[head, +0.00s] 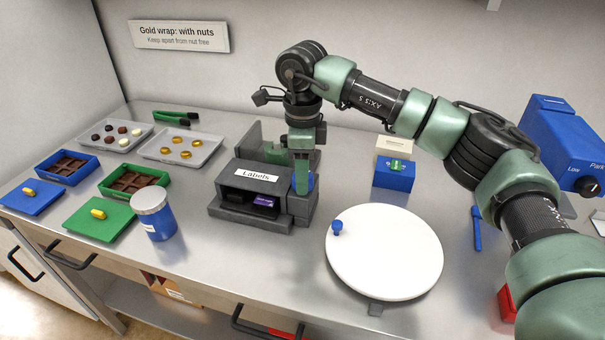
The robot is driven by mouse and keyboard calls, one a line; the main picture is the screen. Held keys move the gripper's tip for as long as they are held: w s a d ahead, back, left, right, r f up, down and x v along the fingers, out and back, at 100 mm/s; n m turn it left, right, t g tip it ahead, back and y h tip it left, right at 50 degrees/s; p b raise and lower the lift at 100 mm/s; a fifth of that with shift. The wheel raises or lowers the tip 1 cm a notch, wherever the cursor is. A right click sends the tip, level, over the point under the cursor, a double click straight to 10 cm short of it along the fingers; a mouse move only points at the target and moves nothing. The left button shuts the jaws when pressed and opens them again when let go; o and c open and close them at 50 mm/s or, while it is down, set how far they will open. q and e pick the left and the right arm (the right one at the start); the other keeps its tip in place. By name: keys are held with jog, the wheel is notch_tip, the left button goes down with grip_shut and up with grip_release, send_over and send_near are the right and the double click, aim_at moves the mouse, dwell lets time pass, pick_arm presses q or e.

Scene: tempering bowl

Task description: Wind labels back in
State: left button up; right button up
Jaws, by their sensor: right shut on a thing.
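The label dispenser (228,200) is a dark grey box marked "Labels" in the middle of the counter. Its open front shows a black piece and a purple label piece (263,200) inside. My right gripper (302,187) comes down from above at the dispenser's right side. It is shut on a small blue part (311,182) there, which looks like a knob; the fingers hide most of it. No labels are seen sticking out of the front. My left gripper is not in view.
A white round turntable (385,262) with a blue knob stands at the right. A blue-labelled jar (153,214) stands left of the dispenser. Chocolate moulds, including a green one (117,192), and grey trays (181,158) fill the left. A blue box (394,175) stands behind the turntable.

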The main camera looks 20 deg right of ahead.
jog(key=n, duration=0.5)
jog(key=shift+r, duration=0.1)
jog(key=shift+n, duration=0.4)
jog(key=o, duration=1.4)
jog(key=shift+c, duration=0.2)
notch_tip(320, 180, up, 8)
jog(key=shift+f+b, duration=0.1)
jog(key=shift+b, duration=0.35)
